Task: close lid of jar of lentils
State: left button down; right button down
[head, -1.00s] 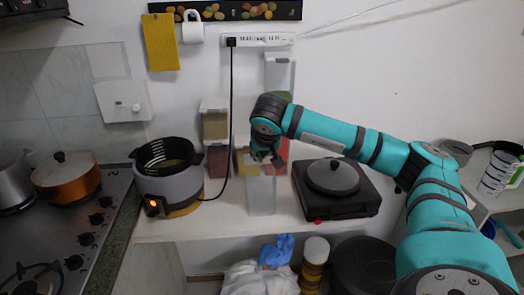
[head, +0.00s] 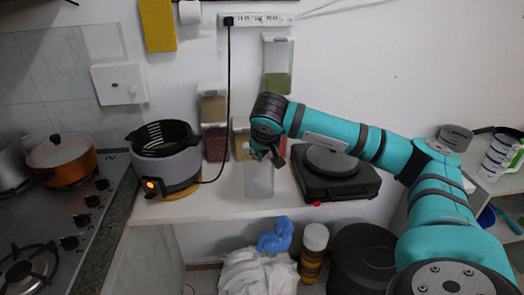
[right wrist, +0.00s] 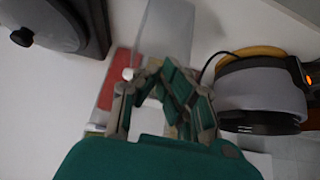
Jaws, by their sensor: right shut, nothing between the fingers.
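Several clear dispensers stand on a white counter against the wall. One with green contents (head: 278,83) is high at the back, one with brown contents (head: 213,110) sits above one with dark red contents (head: 216,145), and one with yellow contents (head: 241,146) is partly hidden by my arm. I cannot tell which holds lentils. A pale translucent flap or lid (head: 259,181) hangs below my gripper; a similar panel shows in the right wrist view (right wrist: 166,28). My right gripper (head: 272,160) is shut and empty, over the front of the dispensers. My left gripper is out of view.
A grey fryer (head: 167,163) stands left of the dispensers, with a black cable (head: 228,90) running up beside them. A black hot plate (head: 335,182) with a dark lid on top stands close on the right. The counter's front edge (head: 215,215) is near.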

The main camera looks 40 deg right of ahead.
jog(key=shift+s+a+f+t+h+b, duration=0.2)
jog(key=shift+s+f+t+b, duration=0.1)
jog(key=shift+f+b, duration=0.65)
jog(key=shift+s+a+f+t+h+b, duration=0.1)
jog(key=shift+s+f+t+h+b, duration=0.15)
jog(key=shift+f+b, duration=0.65)
jog(key=shift+w+d+r, duration=0.1)
jog(key=shift+w+r, duration=0.1)
